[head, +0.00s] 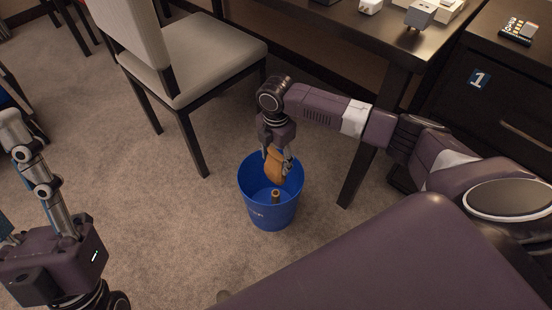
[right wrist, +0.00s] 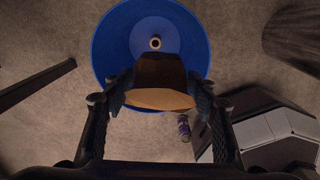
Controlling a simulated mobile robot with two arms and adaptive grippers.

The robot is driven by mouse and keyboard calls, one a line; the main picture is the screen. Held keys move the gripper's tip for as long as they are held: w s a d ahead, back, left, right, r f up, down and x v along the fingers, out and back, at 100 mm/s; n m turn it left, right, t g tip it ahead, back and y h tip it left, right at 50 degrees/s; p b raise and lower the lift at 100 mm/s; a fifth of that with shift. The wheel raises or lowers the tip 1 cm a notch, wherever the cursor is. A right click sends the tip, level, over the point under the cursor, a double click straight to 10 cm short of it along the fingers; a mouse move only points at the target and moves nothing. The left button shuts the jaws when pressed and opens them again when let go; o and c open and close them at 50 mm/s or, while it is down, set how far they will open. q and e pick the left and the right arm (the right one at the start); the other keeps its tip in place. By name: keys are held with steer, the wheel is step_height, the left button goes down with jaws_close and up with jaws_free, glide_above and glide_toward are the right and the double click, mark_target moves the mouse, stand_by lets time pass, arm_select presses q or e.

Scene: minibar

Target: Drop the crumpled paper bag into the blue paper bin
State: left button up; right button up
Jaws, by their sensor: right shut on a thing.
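The crumpled paper bag (head: 273,166) is brown and hangs in my right gripper (head: 277,160). The gripper is shut on it, with a finger on each side. The blue paper bin (head: 270,213) stands on the carpet directly below, and the bag's lower end is at the bin's opening in the head view. In the right wrist view the bag (right wrist: 158,82) sits between the fingers of my right gripper (right wrist: 158,92), over part of the blue bin (right wrist: 105,45).
A small brown roll-like thing (head: 275,195) is inside the bin. A chair (head: 205,65) stands behind it to the left, and a dark desk (head: 370,35) to the right. A small can (right wrist: 184,127) lies on the carpet near the bin. Carpet left of the bin is clear.

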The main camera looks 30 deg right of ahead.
steer(key=o, duration=0.8)
steer(key=shift+o, duration=0.2)
step_height(320, 180, up, 12)
steer(key=shift+a+f, duration=0.1)
